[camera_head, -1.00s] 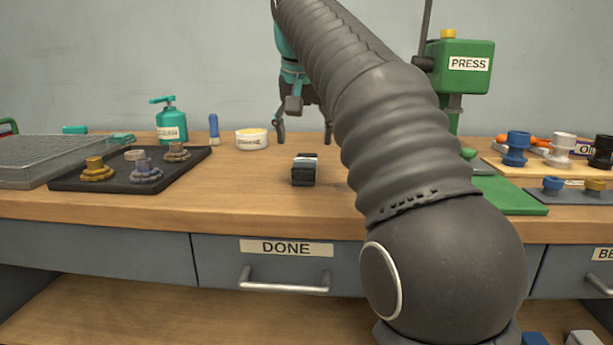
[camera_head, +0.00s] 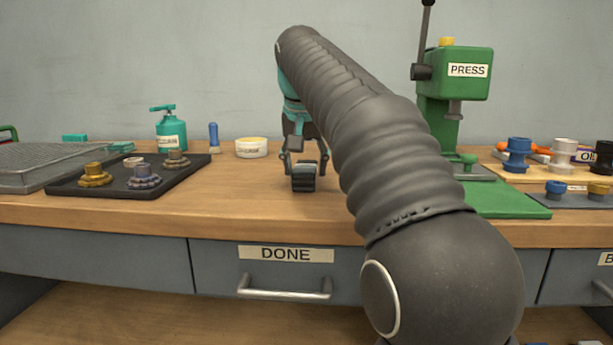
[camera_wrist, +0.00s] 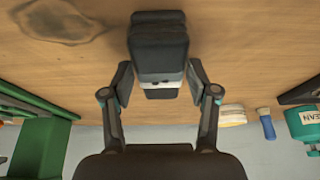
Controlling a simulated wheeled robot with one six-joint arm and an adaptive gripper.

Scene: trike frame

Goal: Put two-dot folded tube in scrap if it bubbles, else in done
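In the wrist view the block (camera_wrist: 158,48) lies between the fingertips of my gripper (camera_wrist: 160,82). The fingers look spread, with narrow gaps beside the block; contact is not clear. I cannot make out a folded tube with two dots, any bubbles, or a scrap label. The DONE drawer is shut.
A black tray with several fittings (camera_head: 65,187), a wire-mesh basin (camera_head: 45,165), a teal bottle (camera_head: 171,130) and a white tub (camera_head: 251,148) stand left. The green press (camera_head: 455,75), a green mat (camera_head: 510,200) and coloured spools (camera_head: 517,155) are right. My arm hides part of the bench.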

